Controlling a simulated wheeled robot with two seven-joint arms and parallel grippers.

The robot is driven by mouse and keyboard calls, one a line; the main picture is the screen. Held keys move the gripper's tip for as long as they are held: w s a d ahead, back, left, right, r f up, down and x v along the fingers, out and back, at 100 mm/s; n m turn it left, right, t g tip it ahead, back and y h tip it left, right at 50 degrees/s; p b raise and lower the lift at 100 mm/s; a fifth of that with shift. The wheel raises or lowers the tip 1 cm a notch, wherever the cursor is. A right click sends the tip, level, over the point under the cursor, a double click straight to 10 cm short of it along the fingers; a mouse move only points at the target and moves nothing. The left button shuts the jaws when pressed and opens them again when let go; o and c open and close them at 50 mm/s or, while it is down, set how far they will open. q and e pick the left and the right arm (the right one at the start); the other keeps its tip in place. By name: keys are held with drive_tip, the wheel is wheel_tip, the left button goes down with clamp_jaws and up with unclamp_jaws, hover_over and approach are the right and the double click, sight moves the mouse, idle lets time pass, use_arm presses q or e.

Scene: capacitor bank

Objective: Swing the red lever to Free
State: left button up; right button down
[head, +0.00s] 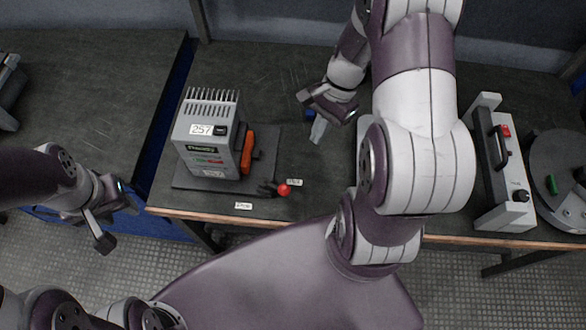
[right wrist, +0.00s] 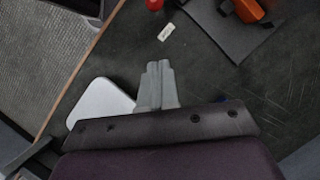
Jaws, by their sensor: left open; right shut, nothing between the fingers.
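A grey finned box (head: 208,137) marked 257 stands on a dark mat at the left of the bench. An orange-red handle (head: 248,150) is on its right side; it also shows in the right wrist view (right wrist: 249,11). A red ball knob (head: 284,190) on a short black arm sits near the bench's front edge; it also shows at the top of the right wrist view (right wrist: 155,4). My right gripper (head: 318,131) is shut and empty, up and right of the knob and apart from it. My left gripper (head: 115,222) is open and empty, off the bench's front-left edge.
Small white labels lie beside the knob (head: 294,182) and at the bench edge (head: 243,206); their text is too small to read. A white unit (head: 500,165) with a black handle stands at the right, beside a round grey device (head: 560,175). My right arm covers the bench's middle.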

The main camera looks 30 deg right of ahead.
drive_tip(key=shift+d, duration=0.1)
drive_tip(key=b, duration=0.1)
approach(277, 186)
drive_tip(key=d+f, duration=0.4)
drive_tip(key=f, duration=0.1)
drive_tip(key=shift+s+d+f, duration=0.15)
drive_tip(key=shift+s+d, duration=0.15)
drive_tip(key=shift+d, duration=0.1)
drive_tip(key=shift+s+a+r, duration=0.1)
drive_tip(key=shift+s+a, duration=0.1)
drive_tip(key=shift+a, duration=0.4)
drive_tip(key=shift+s+a+r, duration=0.15)
drive_tip(key=shift+s+a, duration=0.1)
drive_tip(key=shift+a, duration=0.4)
drive_tip(key=shift+s+a, duration=0.25)
drive_tip(key=shift+a, duration=0.3)
